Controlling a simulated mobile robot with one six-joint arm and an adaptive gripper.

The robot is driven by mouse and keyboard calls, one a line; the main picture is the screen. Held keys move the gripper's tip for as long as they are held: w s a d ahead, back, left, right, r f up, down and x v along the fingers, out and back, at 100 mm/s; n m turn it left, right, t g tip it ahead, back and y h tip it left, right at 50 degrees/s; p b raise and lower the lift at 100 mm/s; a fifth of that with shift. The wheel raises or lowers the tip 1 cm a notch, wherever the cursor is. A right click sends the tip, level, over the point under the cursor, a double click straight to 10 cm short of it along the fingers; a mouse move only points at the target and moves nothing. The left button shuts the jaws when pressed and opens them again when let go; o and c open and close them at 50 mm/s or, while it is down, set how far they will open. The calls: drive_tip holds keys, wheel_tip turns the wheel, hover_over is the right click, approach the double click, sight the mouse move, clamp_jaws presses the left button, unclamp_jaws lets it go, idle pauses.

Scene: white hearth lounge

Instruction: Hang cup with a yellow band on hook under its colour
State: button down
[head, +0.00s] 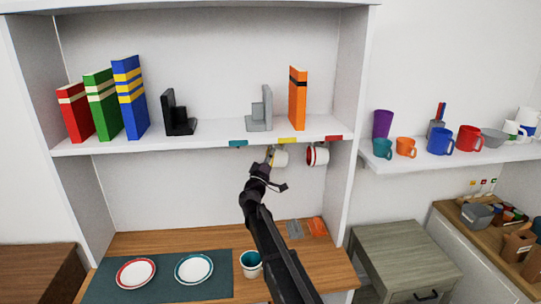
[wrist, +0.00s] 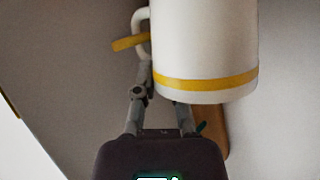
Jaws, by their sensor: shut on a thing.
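The white cup with a yellow band (head: 280,158) is held up under the shelf, below the yellow label (head: 289,140). In the wrist view the cup (wrist: 203,45) fills the upper middle, its yellow band near the lower end. Its handle (wrist: 142,33) is on the left, and a yellow bar (wrist: 127,43) crosses it; whether it passes through the handle is unclear. My gripper (head: 266,165) is shut on the cup; the cup partly hides the fingers in the wrist view. The hook is hard to make out in the head view.
A white cup with red (head: 318,154) hangs under the red label (head: 334,138), close on the right. A teal label (head: 238,143) is on the left. A white-and-teal cup (head: 251,262) stands on the wooden counter, beside a dark mat (head: 215,256) with two plates. Books and bookends stand on the shelf above.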

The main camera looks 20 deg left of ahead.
drive_tip(key=c, duration=0.6)
unclamp_jaws()
drive_tip(key=shift+c, duration=0.2)
drive_tip(key=b+v, duration=0.3)
drive_tip(key=v, duration=0.4)
idle(3.4)
idle(0.4)
